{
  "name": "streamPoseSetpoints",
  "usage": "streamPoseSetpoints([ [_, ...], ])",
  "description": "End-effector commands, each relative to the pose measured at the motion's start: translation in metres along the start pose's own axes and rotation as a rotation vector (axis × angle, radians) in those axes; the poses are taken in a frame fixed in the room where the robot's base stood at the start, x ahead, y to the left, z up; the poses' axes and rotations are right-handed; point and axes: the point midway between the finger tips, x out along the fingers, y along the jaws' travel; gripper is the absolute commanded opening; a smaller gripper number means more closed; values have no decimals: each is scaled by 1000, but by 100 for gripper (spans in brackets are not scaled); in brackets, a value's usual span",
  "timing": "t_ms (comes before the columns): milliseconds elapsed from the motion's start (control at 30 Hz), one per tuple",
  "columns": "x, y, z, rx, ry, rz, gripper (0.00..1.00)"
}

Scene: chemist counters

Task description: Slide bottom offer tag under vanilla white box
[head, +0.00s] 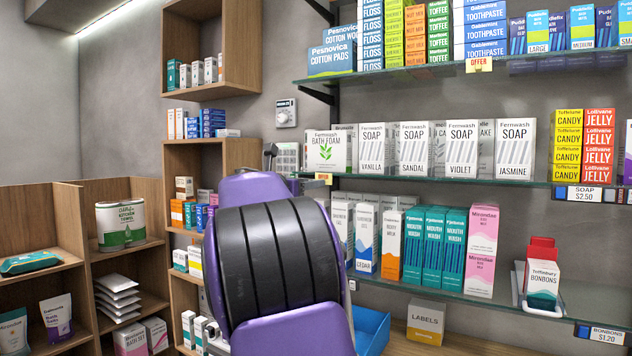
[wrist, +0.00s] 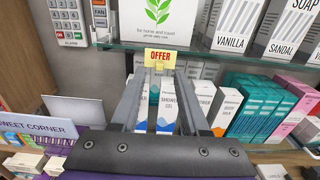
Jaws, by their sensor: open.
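The bottom offer tag (head: 323,178) is small and yellow and hangs on the front edge of the middle glass shelf, below the Bath Foam box. It also shows in the wrist view (wrist: 160,58). The white Vanilla soap box (head: 371,148) stands on that shelf to the tag's right. It is at the upper right in the wrist view (wrist: 234,26). My gripper (wrist: 160,76) is open in the wrist view, one finger toward each side of the tag. I cannot tell whether either finger touches it. In the head view my purple arm hides the fingers.
The Bath Foam box (head: 328,151) stands above the tag. More soap boxes fill the shelf to the right. Another offer tag (head: 479,65) hangs on the upper shelf. An alarm keypad (wrist: 67,20) is on the left wall.

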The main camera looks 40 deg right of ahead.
Motion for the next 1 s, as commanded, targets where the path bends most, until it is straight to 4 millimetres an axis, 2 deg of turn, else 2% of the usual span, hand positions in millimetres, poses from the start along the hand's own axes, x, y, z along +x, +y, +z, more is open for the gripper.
streamPoseSetpoints([
  [33, 10, -1, 0, -1, 0, -4, 45],
  [200, 30, 0, 1, 2, 0, -1, 45],
  [367, 37, 0, 0, 0, 0, 0, 45],
  [600, 38, 0, 0, 1, 0, 1, 45],
  [667, 38, 0, 0, 1, 0, 1, 36],
  [867, 38, 0, 0, 1, 0, 1, 0],
  [1000, 37, 0, 0, 1, 0, 1, 0],
])
